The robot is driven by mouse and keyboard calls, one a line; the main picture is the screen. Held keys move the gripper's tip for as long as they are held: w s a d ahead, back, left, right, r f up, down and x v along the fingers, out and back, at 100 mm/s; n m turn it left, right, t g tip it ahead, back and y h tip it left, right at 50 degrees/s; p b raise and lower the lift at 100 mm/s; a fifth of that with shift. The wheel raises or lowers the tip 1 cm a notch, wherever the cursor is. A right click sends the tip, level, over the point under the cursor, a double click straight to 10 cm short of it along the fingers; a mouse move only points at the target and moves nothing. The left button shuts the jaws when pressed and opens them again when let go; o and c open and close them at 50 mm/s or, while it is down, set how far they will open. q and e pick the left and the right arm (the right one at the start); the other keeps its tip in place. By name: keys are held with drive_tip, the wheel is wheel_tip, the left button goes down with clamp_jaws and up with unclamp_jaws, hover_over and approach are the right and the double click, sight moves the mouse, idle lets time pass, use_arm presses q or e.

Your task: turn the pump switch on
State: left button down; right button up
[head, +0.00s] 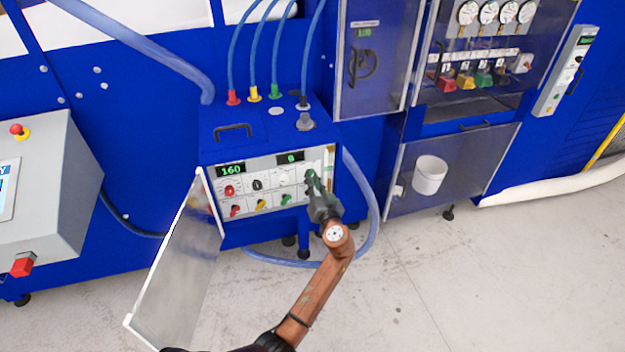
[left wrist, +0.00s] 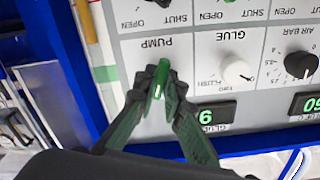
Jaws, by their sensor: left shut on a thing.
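The pump switch (left wrist: 161,76) is a green knob beside the upside-down PUMP label in the left wrist view. It stands nearly upright in that picture, tilted slightly. My left gripper (left wrist: 158,92) has its dark green fingers on either side of the knob and is shut on it. In the head view my left gripper (head: 312,182) is at the right end of the control panel (head: 272,190) and hides the switch there. My right gripper is not in view.
The GLUE knob (left wrist: 238,72) is white and sits beside the pump switch, with the AIR BAR knob (left wrist: 299,65) further right. An open clear door (head: 180,265) hangs at the panel's left. A blue hose (head: 374,215) loops right of the unit. Bare floor lies in front.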

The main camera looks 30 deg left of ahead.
use_arm(q)
drive_tip(key=shift+f+m, duration=0.1)
drive_tip(key=shift+m, duration=0.7)
drive_tip(key=c, duration=2)
unclamp_jaws()
drive_tip(key=v, duration=1.2)
